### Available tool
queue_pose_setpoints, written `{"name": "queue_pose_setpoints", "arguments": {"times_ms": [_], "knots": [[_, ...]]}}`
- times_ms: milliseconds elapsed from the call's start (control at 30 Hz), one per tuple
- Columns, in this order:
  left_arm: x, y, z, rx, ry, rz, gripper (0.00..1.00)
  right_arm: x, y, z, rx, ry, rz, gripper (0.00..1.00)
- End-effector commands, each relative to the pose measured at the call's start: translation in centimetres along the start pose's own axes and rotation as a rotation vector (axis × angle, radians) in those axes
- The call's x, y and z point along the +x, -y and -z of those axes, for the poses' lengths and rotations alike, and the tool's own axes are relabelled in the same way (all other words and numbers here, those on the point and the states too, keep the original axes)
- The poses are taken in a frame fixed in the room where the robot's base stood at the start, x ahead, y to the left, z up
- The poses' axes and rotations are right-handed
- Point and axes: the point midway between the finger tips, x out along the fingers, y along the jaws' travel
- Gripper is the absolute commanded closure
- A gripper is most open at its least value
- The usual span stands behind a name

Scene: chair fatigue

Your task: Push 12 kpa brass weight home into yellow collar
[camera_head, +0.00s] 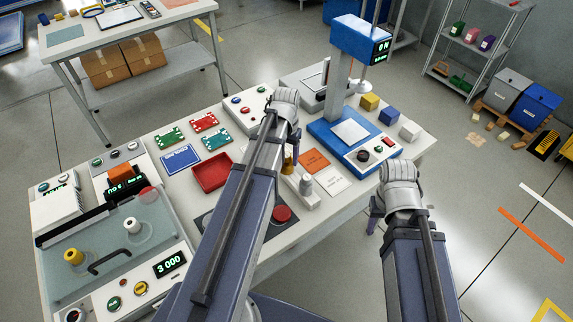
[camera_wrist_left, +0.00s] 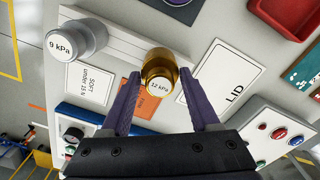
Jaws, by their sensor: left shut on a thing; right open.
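The brass weight, labelled 12 kPa in the left wrist view (camera_wrist_left: 158,66), is upright at the white rack (camera_wrist_left: 120,42). My left gripper (camera_wrist_left: 160,76) is shut on it, with a purple finger on each side. In the head view the weight (camera_head: 288,163) shows partly behind my left arm; whether it is lifted off the rack I cannot tell. The yellow collar (camera_head: 73,256) stands on the clear lid of the machine at the table's left end, far from the weight. My right gripper (camera_head: 375,215) is open and empty beyond the table's front edge.
A grey 9 kPa weight (camera_wrist_left: 80,38) stands on the same rack. A white collar (camera_head: 132,226) and a dark handle (camera_head: 110,255) are on the clear lid. A red tray (camera_head: 211,172) and a blue press (camera_head: 350,135) stand on the table.

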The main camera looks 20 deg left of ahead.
Motion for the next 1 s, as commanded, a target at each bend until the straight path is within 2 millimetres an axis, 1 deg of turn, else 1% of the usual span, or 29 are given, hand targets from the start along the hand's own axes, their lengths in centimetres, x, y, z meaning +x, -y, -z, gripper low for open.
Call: {"name": "queue_pose_setpoints", "arguments": {"times_ms": [1000], "knots": [[-3.0, 0.0, 0.0, 0.000, 0.000, 0.000, 0.87, -3.0, -0.3, -0.2, 0.000, 0.000, 0.000, 0.50]]}}
